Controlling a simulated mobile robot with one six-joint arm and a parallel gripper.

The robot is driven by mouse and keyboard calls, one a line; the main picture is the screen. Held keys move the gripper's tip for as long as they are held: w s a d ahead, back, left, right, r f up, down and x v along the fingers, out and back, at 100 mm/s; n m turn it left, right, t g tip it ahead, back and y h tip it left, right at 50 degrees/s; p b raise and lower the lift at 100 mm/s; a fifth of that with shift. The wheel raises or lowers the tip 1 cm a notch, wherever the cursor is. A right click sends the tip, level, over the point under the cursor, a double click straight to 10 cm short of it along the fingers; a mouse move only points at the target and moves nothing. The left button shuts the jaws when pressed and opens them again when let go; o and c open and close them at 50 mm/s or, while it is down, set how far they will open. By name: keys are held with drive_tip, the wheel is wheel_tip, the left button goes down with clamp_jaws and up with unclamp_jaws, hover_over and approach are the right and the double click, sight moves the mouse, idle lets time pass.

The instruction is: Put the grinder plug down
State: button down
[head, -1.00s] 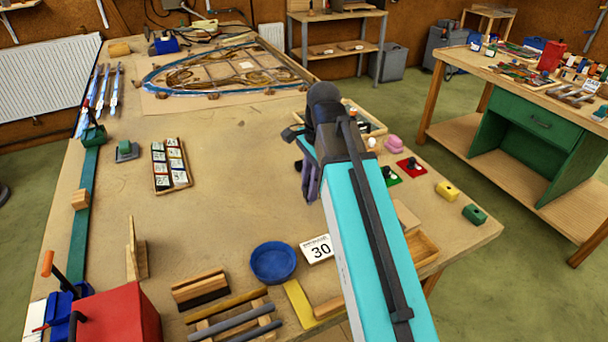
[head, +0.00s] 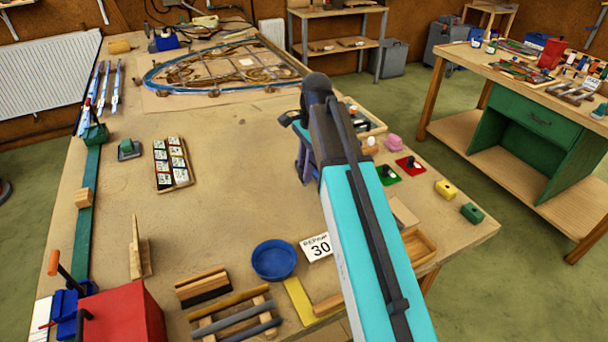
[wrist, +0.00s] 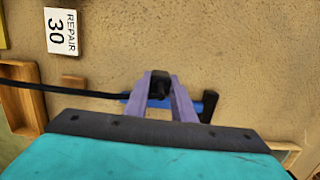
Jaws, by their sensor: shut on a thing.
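My gripper (wrist: 160,100) has two purple fingers shut on a small black block, which I take to be the grinder plug (wrist: 159,84). A blue bar with a black right end (wrist: 208,105) shows behind the fingers, and a black cord (wrist: 70,91) runs left from there. I cannot tell how the bar, cord and plug join. In the head view my gripper (head: 302,165) is over the right-middle of the workbench (head: 230,205), partly behind my arm; the plug is not clear there. I cannot tell whether the plug touches the bench.
A REPAIR 30 card (head: 318,247) and a blue bowl (head: 273,260) lie in front. A wooden tray (wrist: 20,95) stands to the left in the wrist view. A leaded panel (head: 225,70) lies at the back.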

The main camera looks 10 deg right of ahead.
drive_tip(key=shift+w, duration=0.15)
drive_tip(key=shift+w, duration=0.5)
drive_tip(key=shift+f+p, duration=0.8)
drive_tip(key=shift+f, duration=1)
drive_tip(key=shift+f, duration=0.1)
drive_tip(key=c, duration=1.5)
unclamp_jaws()
drive_tip(key=shift+w+d+r+b, duration=0.1)
drive_tip(key=shift+d+r+b, duration=0.2)
drive_tip(key=shift+r, duration=1.75)
drive_tip(key=shift+d+r+b, duration=0.2)
drive_tip(key=shift+r+b, duration=0.25)
drive_tip(key=shift+r, duration=1.55)
drive_tip(key=shift+w+d+r+b, duration=0.1)
drive_tip(key=shift+d+r+b, duration=0.2)
drive_tip(key=shift+r, duration=1.75)
